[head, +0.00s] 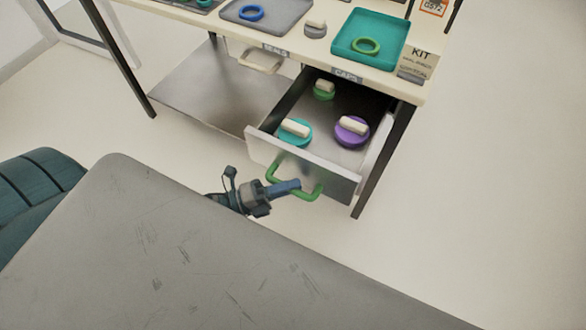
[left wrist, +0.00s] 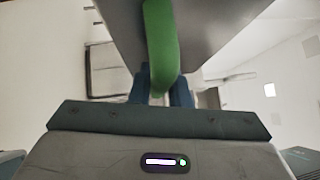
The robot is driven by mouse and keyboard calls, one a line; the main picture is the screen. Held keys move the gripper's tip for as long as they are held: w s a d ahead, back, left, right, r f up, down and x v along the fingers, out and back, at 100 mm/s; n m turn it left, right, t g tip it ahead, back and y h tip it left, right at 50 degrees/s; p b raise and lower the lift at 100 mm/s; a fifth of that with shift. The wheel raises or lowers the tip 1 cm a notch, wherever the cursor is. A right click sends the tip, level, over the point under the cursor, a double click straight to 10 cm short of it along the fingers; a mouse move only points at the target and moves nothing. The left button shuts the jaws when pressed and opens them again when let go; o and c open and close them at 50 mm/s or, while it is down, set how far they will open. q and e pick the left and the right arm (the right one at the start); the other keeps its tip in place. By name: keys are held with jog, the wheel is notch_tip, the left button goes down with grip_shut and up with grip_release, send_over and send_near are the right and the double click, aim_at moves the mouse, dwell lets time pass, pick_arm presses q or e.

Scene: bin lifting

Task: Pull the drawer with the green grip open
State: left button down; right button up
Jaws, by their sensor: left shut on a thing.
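The drawer (head: 300,165) under the table stands pulled out, with its inside showing in the head view. Its green grip (head: 314,192) is on the front panel and also shows in the left wrist view (left wrist: 161,50). My left gripper (head: 292,187) is shut on the green grip, with its blue fingers around the bar. In the left wrist view the fingers (left wrist: 161,88) sit on either side of the grip. Inside the drawer lie a teal lid (head: 294,133), a purple lid (head: 352,131) and a green lid (head: 323,91), each with a pale knob. My right gripper is not in view.
The table (head: 290,52) above carries a grey tray (head: 266,12) with a blue ring, a teal tray (head: 369,40) with a green ring, and a KIT box (head: 418,63). A second, pale grip (head: 261,62) is left of the drawer. Open floor lies to the right.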

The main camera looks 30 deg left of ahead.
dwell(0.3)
pick_arm(q)
jog(key=c, duration=1.4)
grip_release()
jog(key=shift+o, duration=0.2)
